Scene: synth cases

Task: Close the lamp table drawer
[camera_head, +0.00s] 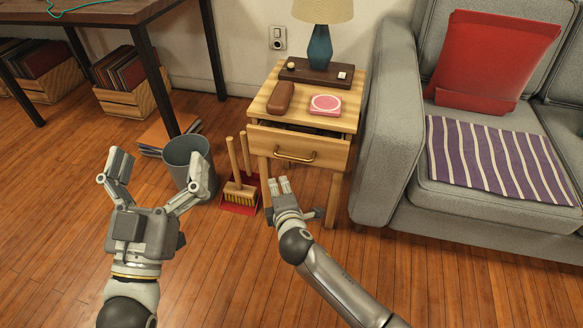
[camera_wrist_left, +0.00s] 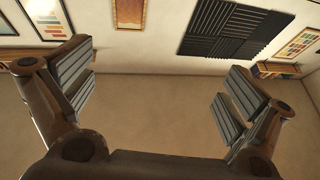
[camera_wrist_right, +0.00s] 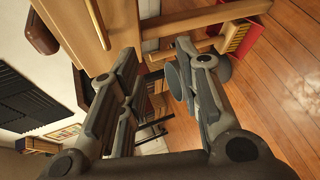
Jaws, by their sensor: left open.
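The lamp table (camera_head: 352,100) is light wood, and its drawer (camera_head: 325,151) is pulled partly out, with a dark gap behind its front. The brass handle (camera_head: 296,157) is on the drawer front; the drawer front (camera_wrist_right: 72,25) also shows at the top of the right wrist view. My right gripper (camera_head: 279,184) is low in front of the drawer, apart from the handle in the head view. Its fingers stand a moderate gap apart in the right wrist view (camera_wrist_right: 160,52), with nothing between them. My left gripper (camera_head: 158,168) is wide open and empty, left of the table.
A lamp (camera_head: 320,48), brown case (camera_head: 281,97) and pink coaster (camera_head: 325,104) are on the tabletop. A grey bin (camera_head: 180,158), a brush (camera_head: 240,190) and a red dustpan (camera_head: 238,208) stand left of the table. The grey sofa (camera_head: 384,150) is close on its right.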

